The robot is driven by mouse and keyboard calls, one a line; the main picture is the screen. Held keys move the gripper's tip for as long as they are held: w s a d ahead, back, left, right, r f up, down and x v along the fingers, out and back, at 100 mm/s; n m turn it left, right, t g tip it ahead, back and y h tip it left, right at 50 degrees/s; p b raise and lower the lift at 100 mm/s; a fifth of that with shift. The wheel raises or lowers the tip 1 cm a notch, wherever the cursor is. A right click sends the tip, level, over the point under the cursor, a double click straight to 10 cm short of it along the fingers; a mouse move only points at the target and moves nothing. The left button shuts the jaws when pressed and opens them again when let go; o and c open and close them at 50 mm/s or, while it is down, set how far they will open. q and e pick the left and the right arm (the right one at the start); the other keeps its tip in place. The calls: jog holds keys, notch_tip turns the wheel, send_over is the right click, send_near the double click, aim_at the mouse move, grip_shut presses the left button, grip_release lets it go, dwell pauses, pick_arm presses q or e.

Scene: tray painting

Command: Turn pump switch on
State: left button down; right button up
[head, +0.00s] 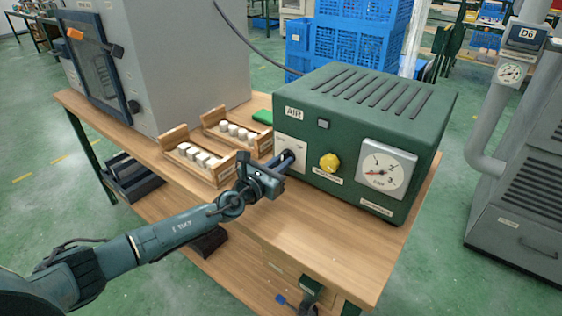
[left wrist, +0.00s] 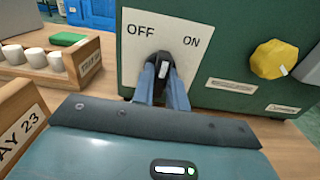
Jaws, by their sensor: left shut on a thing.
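The green air pump box (head: 330,110) stands on the wooden table with a white switch panel on its front left. In the left wrist view the panel (left wrist: 140,60) reads OFF on the left and ON on the right. A dark switch knob (left wrist: 167,62) with a white mark sits below and between these words; which setting it is at I cannot tell. My left gripper (head: 286,160) reaches the panel and is shut on the knob, its blue fingers (left wrist: 163,84) around it. My right gripper (head: 283,300) shows partly at the bottom edge; its jaws are unclear.
A yellow knob (head: 329,162) and a round gauge (head: 385,170) are right of the switch. Two wooden racks with white pieces, a near one (head: 215,178) and a far one (head: 258,142), stand to the left. A grey cabinet (head: 190,60) is behind them. The table front (head: 330,230) is clear.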

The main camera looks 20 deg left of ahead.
pick_arm(q)
jog(key=m+p, duration=0.1)
jog(key=m, duration=0.3)
jog(key=shift+r+m, duration=0.1)
jog(key=shift+m, duration=0.2)
jog(key=m, duration=0.2)
jog(key=shift+m, duration=0.4)
jog(key=shift+m+p, duration=0.35)
jog(key=shift+m, duration=0.15)
pick_arm(e)
jog(key=shift+s+d+r, duration=0.1)
jog(key=shift+r, duration=0.35)
pick_arm(q)
jog(key=c, duration=1.4)
grip_release()
pick_arm(e)
jog(key=shift+r, duration=0.1)
pick_arm(q)
jog(key=p+v, duration=0.1)
jog(key=v, duration=1.2)
jog(key=shift+s, duration=0.1)
pick_arm(e)
jog(key=shift+r+n, duration=0.25)
jog(key=shift+n, duration=0.05)
